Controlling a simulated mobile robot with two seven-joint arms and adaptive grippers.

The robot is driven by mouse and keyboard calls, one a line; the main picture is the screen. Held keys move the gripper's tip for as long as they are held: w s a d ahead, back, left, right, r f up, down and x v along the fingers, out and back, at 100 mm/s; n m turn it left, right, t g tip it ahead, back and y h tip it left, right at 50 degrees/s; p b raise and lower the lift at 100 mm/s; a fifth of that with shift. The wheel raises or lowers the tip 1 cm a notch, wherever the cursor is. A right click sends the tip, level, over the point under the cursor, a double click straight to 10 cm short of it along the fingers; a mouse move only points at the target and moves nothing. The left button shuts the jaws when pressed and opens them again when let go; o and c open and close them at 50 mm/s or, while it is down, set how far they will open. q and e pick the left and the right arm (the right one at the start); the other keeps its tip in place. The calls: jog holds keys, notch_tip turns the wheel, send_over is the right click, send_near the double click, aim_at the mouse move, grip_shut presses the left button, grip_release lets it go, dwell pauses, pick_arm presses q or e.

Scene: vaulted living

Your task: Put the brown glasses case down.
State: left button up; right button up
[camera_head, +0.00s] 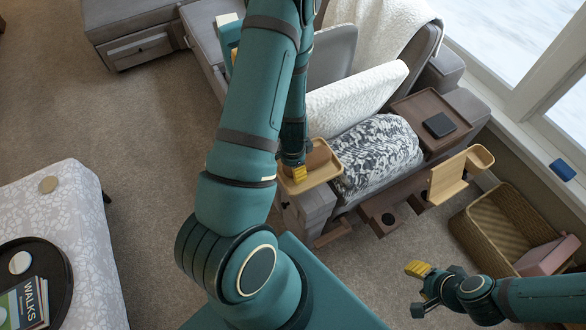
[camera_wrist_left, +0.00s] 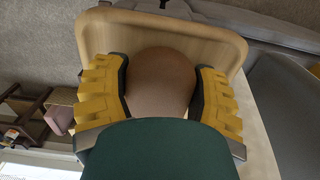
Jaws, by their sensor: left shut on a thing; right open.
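The brown glasses case (camera_wrist_left: 160,78) is between the yellow fingers of my left gripper (camera_wrist_left: 161,88) in the left wrist view, and the gripper is shut on it. The case is within the outline of a light wooden tray (camera_wrist_left: 215,42); whether it touches the tray floor I cannot tell. In the head view my left gripper (camera_head: 299,174) is at the wooden tray (camera_head: 325,165) on the sofa's near arm, and my arm hides the case. My right gripper (camera_head: 418,288) is open and empty, low at the right, above the carpet.
A patterned cushion (camera_head: 375,155) lies beside the tray on the sofa. A dark brown tray (camera_head: 408,106) with a black item (camera_head: 439,125) is on the far arm. A wicker basket (camera_head: 497,225) stands near my right gripper. Open carpet (camera_head: 150,140) lies to the left.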

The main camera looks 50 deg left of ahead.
pick_arm(q)
jog(key=shift+f, duration=0.25)
jog(key=shift+f, duration=0.15)
jog(key=o, duration=1.2)
jog(key=shift+r, duration=0.3)
notch_tip(320, 180, up, 12)
jog(key=p, duration=0.4)
jog(key=d+f+n+t+h, duration=0.1)
jog(key=d+f+n+h, duration=0.1)
jog(key=d, duration=1)
jog(key=d+f+n+t+h, duration=0.1)
jog(key=d+f+n+h, duration=0.1)
jog(key=d, duration=1)
notch_tip(320, 180, down, 2)
jog(key=shift+w+d+f+n, duration=0.15)
jog(key=shift+w+d+n, duration=0.1)
jog(key=shift+d+n, duration=0.2)
